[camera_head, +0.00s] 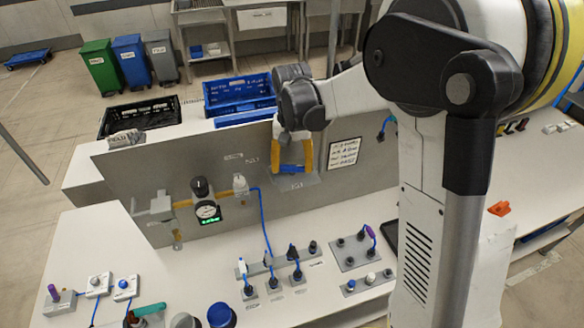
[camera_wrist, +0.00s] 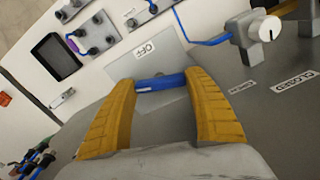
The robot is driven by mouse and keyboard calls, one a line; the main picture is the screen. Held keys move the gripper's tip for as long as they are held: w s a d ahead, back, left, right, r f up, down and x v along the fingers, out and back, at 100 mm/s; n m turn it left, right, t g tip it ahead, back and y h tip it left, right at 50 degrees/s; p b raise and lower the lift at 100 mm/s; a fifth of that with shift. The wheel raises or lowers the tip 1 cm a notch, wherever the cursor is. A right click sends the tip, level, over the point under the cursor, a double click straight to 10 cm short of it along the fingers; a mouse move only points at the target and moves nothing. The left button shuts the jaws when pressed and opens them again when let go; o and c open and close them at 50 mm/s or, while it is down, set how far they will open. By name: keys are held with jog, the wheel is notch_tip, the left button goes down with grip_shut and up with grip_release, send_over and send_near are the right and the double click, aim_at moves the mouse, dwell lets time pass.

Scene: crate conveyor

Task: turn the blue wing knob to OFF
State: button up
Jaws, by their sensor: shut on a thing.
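The blue wing knob (camera_wrist: 160,83) is mounted on the grey upright panel (camera_head: 130,165). In the wrist view it lies across between the two yellow fingers of my gripper (camera_wrist: 160,90), which are shut on its ends. An OFF label (camera_wrist: 144,50) is on the plate just beyond the knob. In the head view the knob (camera_head: 291,168) shows as a blue bar between the yellow fingertips of my gripper (camera_head: 292,158). The knob's mount is partly hidden by the gripper.
A dial gauge with a green display (camera_head: 207,212) is further left. Several plugs and sockets are on the white bench below.

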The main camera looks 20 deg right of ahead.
aim_at(292, 167)
jog(key=m+b, duration=0.1)
jog(key=m, duration=0.6)
jog(key=shift+b, duration=0.4)
jog(key=m+b, duration=0.1)
jog(key=m, duration=0.6)
jog(key=shift+m, duration=0.3)
jog(key=o, duration=1.2)
jog(key=shift+r, duration=0.1)
jog(key=shift+r, duration=4)
jog(key=shift+s+r, duration=0.15)
jog(key=shift+s, duration=0.05)
